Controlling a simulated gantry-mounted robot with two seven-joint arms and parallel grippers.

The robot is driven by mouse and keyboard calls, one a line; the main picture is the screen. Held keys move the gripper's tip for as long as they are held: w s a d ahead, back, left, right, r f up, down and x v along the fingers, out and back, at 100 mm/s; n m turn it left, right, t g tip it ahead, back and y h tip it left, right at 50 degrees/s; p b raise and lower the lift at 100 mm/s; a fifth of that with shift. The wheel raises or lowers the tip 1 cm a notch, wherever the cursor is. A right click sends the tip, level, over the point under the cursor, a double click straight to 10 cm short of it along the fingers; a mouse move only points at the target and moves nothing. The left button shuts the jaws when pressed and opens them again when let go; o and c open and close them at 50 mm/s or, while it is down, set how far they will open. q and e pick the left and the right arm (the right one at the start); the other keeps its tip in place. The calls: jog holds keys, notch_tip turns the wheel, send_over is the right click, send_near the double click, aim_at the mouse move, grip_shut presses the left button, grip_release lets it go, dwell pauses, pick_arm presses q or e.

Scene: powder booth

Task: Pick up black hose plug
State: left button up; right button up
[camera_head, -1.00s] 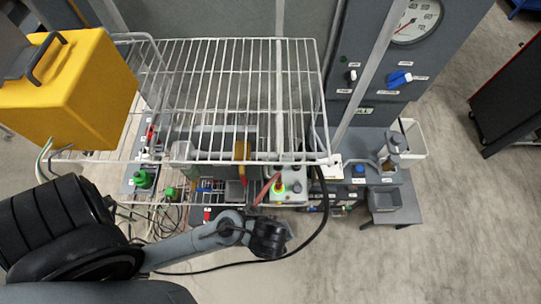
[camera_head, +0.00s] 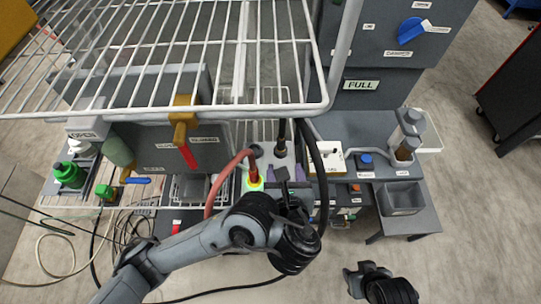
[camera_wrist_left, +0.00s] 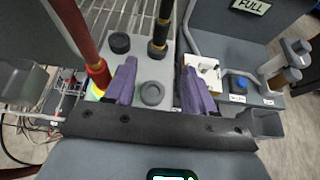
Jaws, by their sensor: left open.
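The black hose plug (camera_head: 280,143) stands upright in the top of a light grey box (camera_wrist_left: 178,70), with the black hose rising from it. In the left wrist view the plug (camera_wrist_left: 158,42) is ahead of the gap between my fingers, clear of them. My left gripper (camera_head: 287,174) is open above the box; its purple fingers (camera_wrist_left: 160,85) hold nothing. A round black cap (camera_wrist_left: 152,93) shows between the fingers, below them. My right gripper (camera_head: 360,280) is at the lower right, far from the plug; its jaw opening is unclear.
A red hose plug (camera_wrist_left: 98,73) stands left of my fingers on a yellow-green ring. Another black cap (camera_wrist_left: 120,42) is beside the black plug. A white wire rack (camera_head: 190,60) overhangs behind. A grey cabinet (camera_head: 380,60) and small bin (camera_head: 402,198) are to the right.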

aim_at(281, 147)
pick_arm(q)
jog(key=shift+w+a+r+t+b, duration=0.1)
jog(key=shift+w+r+t+b, duration=0.25)
jog(key=shift+w+b, duration=0.3)
jog(key=b+x, duration=0.2)
jog(key=x, duration=0.3)
jog(key=shift+w+r, duration=0.1)
jog(key=shift+w, duration=0.2)
jog(key=shift+w+f+b, duration=0.35)
jog(key=shift+f+b, duration=0.05)
jog(key=shift+f, duration=0.05)
jog(key=w+f+b, duration=0.2)
jog(key=shift+w+a, duration=0.25)
jog(key=shift+w, duration=0.05)
jog(key=shift+w+b, duration=0.35)
jog(key=shift+w, duration=0.2)
pick_arm(e)
notch_tip(281, 147, down, 8)
jog(key=shift+r, duration=0.2)
pick_arm(q)
grip_shut()
pick_arm(e)
jog(key=shift+a, duration=0.1)
